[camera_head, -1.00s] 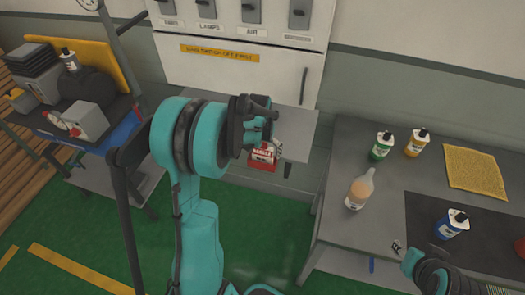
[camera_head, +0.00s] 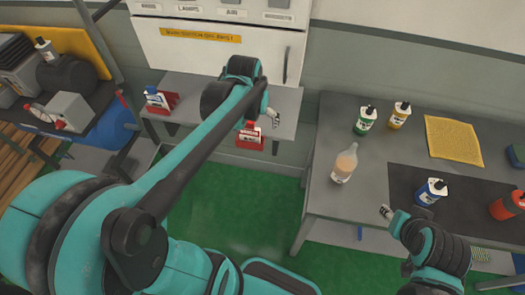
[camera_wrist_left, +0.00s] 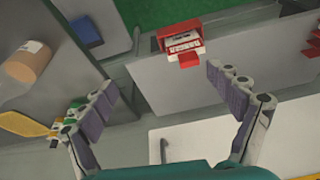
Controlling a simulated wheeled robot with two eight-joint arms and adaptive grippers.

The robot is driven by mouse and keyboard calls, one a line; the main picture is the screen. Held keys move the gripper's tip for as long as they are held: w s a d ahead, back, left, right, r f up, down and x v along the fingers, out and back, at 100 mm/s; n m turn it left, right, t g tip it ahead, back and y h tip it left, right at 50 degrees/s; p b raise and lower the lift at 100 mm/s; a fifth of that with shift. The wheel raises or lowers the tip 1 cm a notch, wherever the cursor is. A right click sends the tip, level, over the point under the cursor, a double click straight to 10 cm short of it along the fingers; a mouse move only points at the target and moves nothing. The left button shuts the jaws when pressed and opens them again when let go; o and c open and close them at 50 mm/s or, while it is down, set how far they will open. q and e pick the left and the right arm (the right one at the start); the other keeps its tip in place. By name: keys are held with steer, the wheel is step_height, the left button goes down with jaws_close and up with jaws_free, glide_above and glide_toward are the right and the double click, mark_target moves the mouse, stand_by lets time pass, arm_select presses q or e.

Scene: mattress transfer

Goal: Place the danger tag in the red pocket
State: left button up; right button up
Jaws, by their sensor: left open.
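The red pocket (camera_head: 248,145) is at the front edge of the grey shelf below the cabinet; it also shows upside down in the left wrist view (camera_wrist_left: 177,28). The white danger tag (camera_wrist_left: 184,44), with dark lettering and a red tab, sits at the pocket's mouth and looks seated in it. My left gripper (camera_wrist_left: 161,78) is open and empty, with its fingers spread apart and clear of the tag. In the head view my left forearm hides part of that gripper. My right gripper (camera_head: 389,212) is by the right table's front edge; its jaw opening is unclear.
A second red holder with a white and blue label (camera_head: 160,101) stands on the shelf's left. The right table (camera_head: 330,120) holds several bottles, a yellow cloth (camera_head: 453,138) and a dark mat (camera_head: 405,180). A tool cart is at left. Green floor is clear between.

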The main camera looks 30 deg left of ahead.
arm_select(q)
steer(key=s+d+m+t, duration=0.1)
steer(key=s+d+t, duration=0.2)
steer(key=s+d, duration=0.6)
steer(key=s, duration=0.3)
steer(key=shift+m+t+h, duration=0.3)
steer(key=shift+m+t, duration=0.1)
steer(key=shift+s+f, duration=0.1)
